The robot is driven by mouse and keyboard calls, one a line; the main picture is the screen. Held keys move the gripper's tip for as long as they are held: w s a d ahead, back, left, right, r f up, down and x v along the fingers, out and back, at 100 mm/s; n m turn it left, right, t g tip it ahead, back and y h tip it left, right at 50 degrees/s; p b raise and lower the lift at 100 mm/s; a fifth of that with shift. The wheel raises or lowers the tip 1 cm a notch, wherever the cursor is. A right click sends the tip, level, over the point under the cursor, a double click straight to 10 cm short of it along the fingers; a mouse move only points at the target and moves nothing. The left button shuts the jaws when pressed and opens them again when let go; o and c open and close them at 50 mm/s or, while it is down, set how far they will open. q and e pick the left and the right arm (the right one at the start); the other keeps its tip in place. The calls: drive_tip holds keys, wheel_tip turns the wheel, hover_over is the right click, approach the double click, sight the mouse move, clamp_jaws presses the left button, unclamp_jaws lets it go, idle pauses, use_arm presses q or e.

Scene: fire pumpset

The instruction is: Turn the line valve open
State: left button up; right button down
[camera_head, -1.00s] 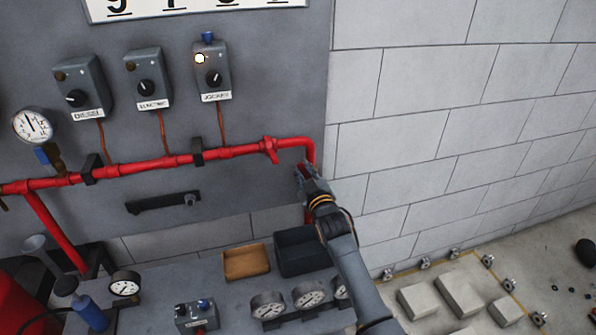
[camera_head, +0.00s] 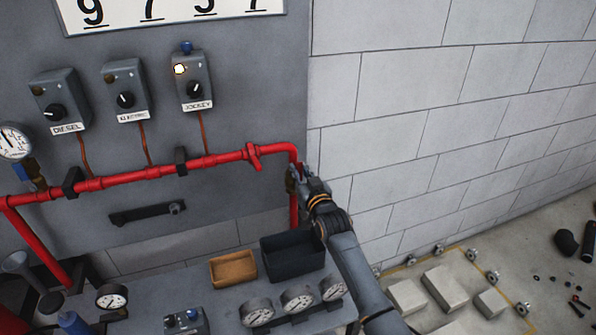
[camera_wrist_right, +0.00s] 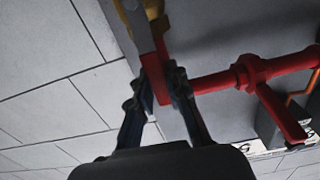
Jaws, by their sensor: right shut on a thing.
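The red line pipe (camera_head: 215,160) runs along the grey panel and bends down at its right end. Just below the bend, a brass valve body (camera_head: 290,185) shows partly behind my right gripper (camera_head: 299,174). In the right wrist view my right gripper (camera_wrist_right: 163,76) is shut on a red lever (camera_wrist_right: 158,90), which lies between its two fingers. The brass body (camera_wrist_right: 154,10) and a grey strip are just beyond the fingertips. The lever is mostly hidden in the head view. My left gripper is not in view.
Another red lever (camera_head: 253,156) sits on the pipe left of the bend. Below are a dark bin (camera_head: 290,268), an orange tray (camera_head: 233,282) and several gauges (camera_head: 298,299) on the bench. Controller boxes (camera_head: 192,80) hang above the pipe. The block wall (camera_head: 430,120) is right.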

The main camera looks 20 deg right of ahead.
drive_tip(key=c, duration=1.3)
unclamp_jaws()
drive_tip(key=shift+d, duration=0.1)
drive_tip(key=shift+o, duration=0.2)
drive_tip(key=shift+s, duration=0.1)
drive_tip(key=s, duration=1.2)
drive_tip(key=shift+d, duration=0.2)
drive_tip(key=shift+w+f, duration=0.1)
